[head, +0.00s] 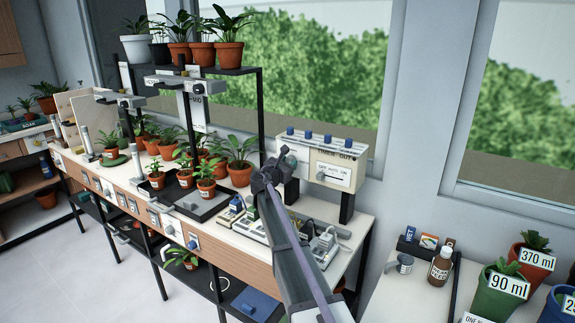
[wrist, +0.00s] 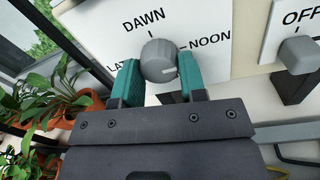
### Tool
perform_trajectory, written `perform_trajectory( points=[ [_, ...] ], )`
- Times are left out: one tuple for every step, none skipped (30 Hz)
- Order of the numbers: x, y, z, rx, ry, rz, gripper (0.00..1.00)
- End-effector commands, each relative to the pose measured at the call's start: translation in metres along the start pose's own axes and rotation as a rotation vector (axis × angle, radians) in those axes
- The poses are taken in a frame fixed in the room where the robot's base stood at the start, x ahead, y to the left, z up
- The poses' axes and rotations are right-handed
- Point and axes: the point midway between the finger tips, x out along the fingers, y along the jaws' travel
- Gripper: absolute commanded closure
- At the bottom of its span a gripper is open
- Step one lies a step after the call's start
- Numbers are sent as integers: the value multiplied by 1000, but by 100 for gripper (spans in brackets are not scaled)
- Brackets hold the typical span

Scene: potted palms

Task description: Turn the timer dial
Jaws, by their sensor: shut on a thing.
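The timer dial (wrist: 158,55) is a round grey knob on a white panel (wrist: 215,22) in the wrist view. Labels DAWN and NOON and a partly hidden one starting LA stand around it. A pale line on the knob lies at its lower right, below the NOON tick. My gripper (wrist: 160,70) has its teal fingers on both sides of the knob, shut on it. In the head view my gripper (head: 283,165) is at the left end of the cream timer box (head: 345,155), and the dial is mostly hidden behind it.
A grey switch knob (wrist: 298,53) marked OFF sits right of the dial. Potted plants (wrist: 50,105) stand close on the left. Several blue knobs (head: 308,134) top the timer box. A power strip (head: 325,240) lies on the bench below.

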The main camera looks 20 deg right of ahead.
Motion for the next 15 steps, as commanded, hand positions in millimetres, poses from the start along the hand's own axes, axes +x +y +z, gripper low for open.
perform_trajectory(
  points=[
    [0, 0, 0, 0, 0, 0, 85],
    [0, 0, 0, 1, 0, 0, 85],
    [0, 0, 0, 2, 0, 0, 85],
    [0, 0, 0, 3, 0, 0, 85],
    [0, 0, 0, 5, 0, 0, 85],
    [0, 0, 0, 10, 0, 0, 85],
    [0, 0, 0, 14, -1, 0, 85],
    [0, 0, 0, 21, -1, 0, 85],
    [0, 0, 0, 32, -1, 0, 85],
    [0, 0, 0, 40, -2, 0, 85],
    [0, 0, 0, 51, -2, 1, 85],
    [0, 0, 0, 68, -3, 1, 85],
    [0, 0, 0, 82, -4, 1, 85],
    [0, 0, 0, 99, -5, 1, 85],
    [0, 0, -1, 123, -6, 1, 85]
  ],
)
